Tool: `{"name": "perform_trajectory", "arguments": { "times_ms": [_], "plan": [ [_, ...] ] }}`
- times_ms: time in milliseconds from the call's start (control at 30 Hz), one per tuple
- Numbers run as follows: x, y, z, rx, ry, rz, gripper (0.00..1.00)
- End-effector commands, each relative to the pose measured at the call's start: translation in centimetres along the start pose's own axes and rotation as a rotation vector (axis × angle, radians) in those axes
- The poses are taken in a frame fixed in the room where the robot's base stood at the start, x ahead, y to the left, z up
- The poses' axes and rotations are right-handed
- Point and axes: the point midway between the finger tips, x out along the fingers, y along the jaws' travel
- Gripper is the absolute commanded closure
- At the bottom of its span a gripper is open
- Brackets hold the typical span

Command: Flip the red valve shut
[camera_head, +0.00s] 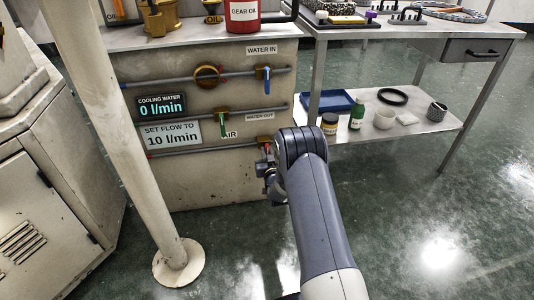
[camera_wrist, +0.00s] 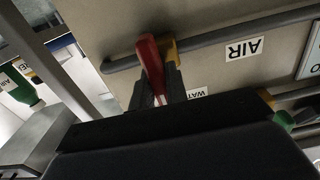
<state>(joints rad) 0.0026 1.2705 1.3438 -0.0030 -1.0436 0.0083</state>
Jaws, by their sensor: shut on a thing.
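The red valve sits on the lowest pipe of the panel, beside the AIR label (camera_head: 230,134). In the wrist view its red handle (camera_wrist: 150,62) crosses the grey pipe (camera_wrist: 215,36), next to a yellow brass body (camera_wrist: 171,50). My gripper (camera_wrist: 160,84) has its dark fingers closed around the lower part of the handle. In the head view my gripper (camera_head: 266,170) is at the panel's lower right, and it and my arm hide most of the handle. The brass body (camera_head: 264,141) shows just above it.
Above are a blue-handled valve (camera_head: 267,73) and a green-handled valve (camera_head: 268,118). A display (camera_head: 161,106) reads 0 l/min. A shelf (camera_head: 405,127) with bottles and a blue tray (camera_head: 330,101) stands to the right. A pale post (camera_head: 130,120) stands left. Open floor lies at the right.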

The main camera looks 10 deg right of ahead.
Motion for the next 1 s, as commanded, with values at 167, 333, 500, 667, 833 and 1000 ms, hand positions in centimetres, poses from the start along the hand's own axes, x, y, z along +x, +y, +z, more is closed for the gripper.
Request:
{"name": "perform_trajectory", "arguments": {
  "times_ms": [167, 333, 500, 667, 833, 1000],
  "plan": [
    [0.0, 0.0, 0.03, 0.01, -0.001, 0.0, 1.0],
    [0.0, -0.01, 0.03, 0.009, -0.001, 0.0, 1.0],
    [0.0, -0.01, 0.03, 0.009, -0.001, 0.0, 0.79],
    [0.0, -0.01, 0.02, 0.009, 0.0, 0.0, 0.66],
    [0.0, 0.0, 0.01, 0.008, 0.0, 0.0, 0.65],
    [-0.39, 0.0, -0.05, 0.008, -0.002, 0.0, 0.65]
  ]
}}
